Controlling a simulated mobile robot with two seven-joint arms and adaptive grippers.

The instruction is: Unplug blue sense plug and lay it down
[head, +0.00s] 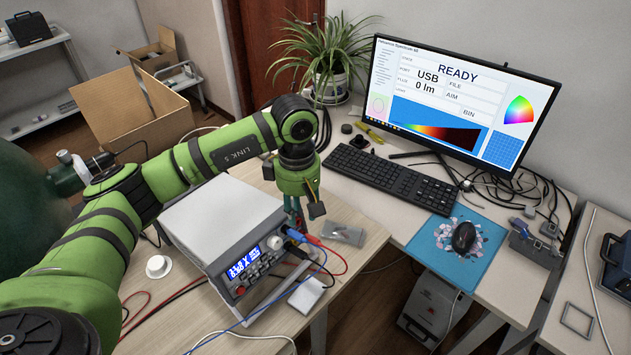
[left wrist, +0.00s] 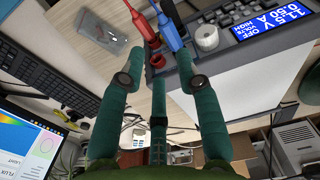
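The blue sense plug (head: 296,235) sits at the front of the white and grey power supply (head: 222,222), its blue lead hanging down over the front edge. In the left wrist view the blue plug (left wrist: 169,33) points into the panel beside the red plug (left wrist: 139,22). My left gripper (head: 298,212) points down just above the plugs at the supply's right corner. In the left wrist view its green fingers (left wrist: 160,50) stand apart around the plug area. I see no clear grip on the blue plug. My right gripper is out of view.
A clear plastic piece (head: 344,234) lies on the bench right of the plugs. Red, black and blue leads cross the front. A keyboard (head: 393,180) and monitor (head: 458,100) stand on the other desk. A white roll (head: 158,266) lies left of the supply.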

